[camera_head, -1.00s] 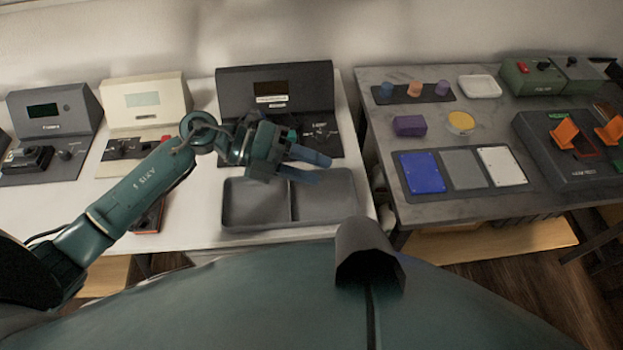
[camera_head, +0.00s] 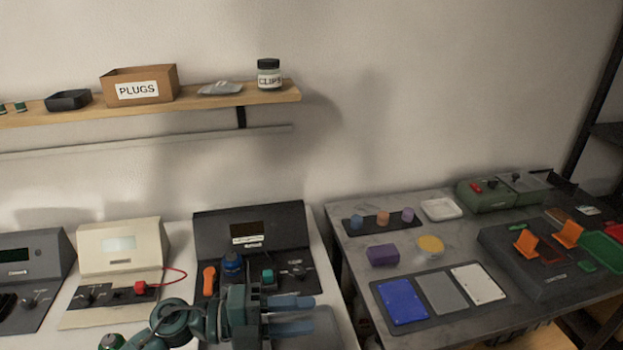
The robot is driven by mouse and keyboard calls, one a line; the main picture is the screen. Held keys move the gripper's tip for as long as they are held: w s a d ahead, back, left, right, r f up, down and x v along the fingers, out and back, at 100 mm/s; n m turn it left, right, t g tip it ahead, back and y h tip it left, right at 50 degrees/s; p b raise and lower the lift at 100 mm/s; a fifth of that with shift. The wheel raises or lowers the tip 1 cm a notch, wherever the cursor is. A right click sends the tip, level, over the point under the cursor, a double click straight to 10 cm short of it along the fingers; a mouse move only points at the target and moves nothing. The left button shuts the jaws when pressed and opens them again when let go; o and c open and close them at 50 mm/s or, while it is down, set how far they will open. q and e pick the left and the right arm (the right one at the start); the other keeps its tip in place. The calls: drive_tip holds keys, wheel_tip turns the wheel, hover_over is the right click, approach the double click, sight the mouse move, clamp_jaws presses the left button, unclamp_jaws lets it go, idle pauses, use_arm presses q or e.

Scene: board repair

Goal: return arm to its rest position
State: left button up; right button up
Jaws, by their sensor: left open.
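My left arm comes in from the lower left, its green wrist low in the picture. My left gripper (camera_head: 290,315) is open, its two blue-grey fingers pointing right with nothing seen between them. It is over the white table, in front of the dark console (camera_head: 262,222) and above the grey divided tray (camera_head: 325,325), which it partly hides. My right arm and right gripper are out of view.
A cream console (camera_head: 119,247) and a grey console (camera_head: 30,255) stand to the left. The grey table (camera_head: 455,235) at right holds coloured boards on a mat and a dark fixture (camera_head: 545,265). A wooden shelf (camera_head: 200,98) runs along the wall.

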use_arm(q)
drive_tip(key=s+a+f+n+t+y+p, duration=0.15)
drive_tip(key=a+f+n+t+y, duration=0.4)
drive_tip(key=n, duration=0.75)
drive_tip(key=s+a+f+n+t+y, duration=0.2)
drive_tip(key=a+f+n+t+y, duration=0.35)
drive_tip(key=n, duration=0.85)
drive_tip(key=s+f+n+g+y, duration=0.2)
drive_tip(key=s+f+n+g, duration=0.1)
drive_tip(key=s+f, duration=0.2)
drive_tip(key=s, duration=0.2)
drive_tip(key=shift+s+d+f+y, duration=0.15)
drive_tip(key=shift+s+f+y, duration=0.15)
drive_tip(key=shift+y, duration=0.1)
